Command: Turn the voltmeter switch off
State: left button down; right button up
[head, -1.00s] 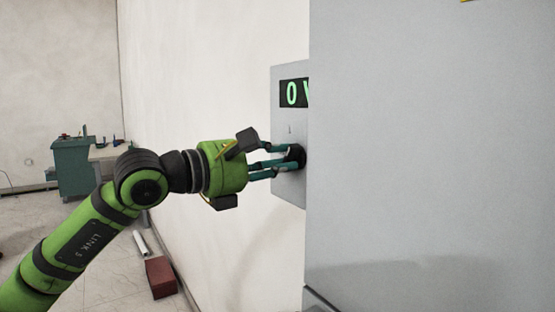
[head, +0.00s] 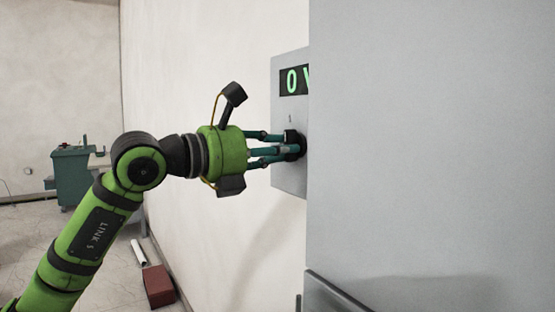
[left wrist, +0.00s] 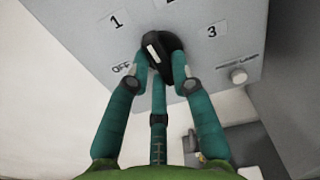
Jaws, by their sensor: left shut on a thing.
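The voltmeter (head: 287,176) is a grey box on the wall, partly hidden by a large grey cabinet. Its display (head: 292,81) shows a green 0 and part of a V. The switch is a black knob (head: 292,136) with a white mark; it also shows in the left wrist view (left wrist: 160,42). Labels 1 (left wrist: 116,22), 3 (left wrist: 211,30) and OFF (left wrist: 121,68) surround it, with the 2 cut off at the top. My left gripper (head: 288,147) is shut on the knob, its teal fingers around it. The exact label the mark points at is unclear. My right gripper is out of view.
The grey cabinet (head: 430,150) fills the right side, close beside the voltmeter. A round knob (left wrist: 238,76) sits on the panel's right side. A green tool cart (head: 73,178) and a red-brown block (head: 158,286) stand on the floor at left.

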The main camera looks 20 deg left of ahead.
pick_arm(q)
jog(key=shift+s+d+n+b, duration=0.1)
jog(key=shift+n+b, duration=0.8)
jog(key=shift+n, duration=2)
jog(key=shift+s+d+n+b, duration=0.1)
jog(key=shift+n+b, duration=0.85)
jog(key=shift+n, duration=1.95)
jog(key=shift+s+d+n+b, duration=0.1)
jog(key=shift+n+b, duration=0.8)
jog(key=shift+n, duration=2)
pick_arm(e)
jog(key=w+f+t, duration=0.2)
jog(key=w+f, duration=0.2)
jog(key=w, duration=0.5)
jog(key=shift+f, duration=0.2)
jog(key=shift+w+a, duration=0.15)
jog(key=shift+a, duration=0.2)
pick_arm(q)
jog(key=c, duration=1.1)
grip_release()
jog(key=shift+o, duration=0.2)
jog(key=v, duration=1.2)
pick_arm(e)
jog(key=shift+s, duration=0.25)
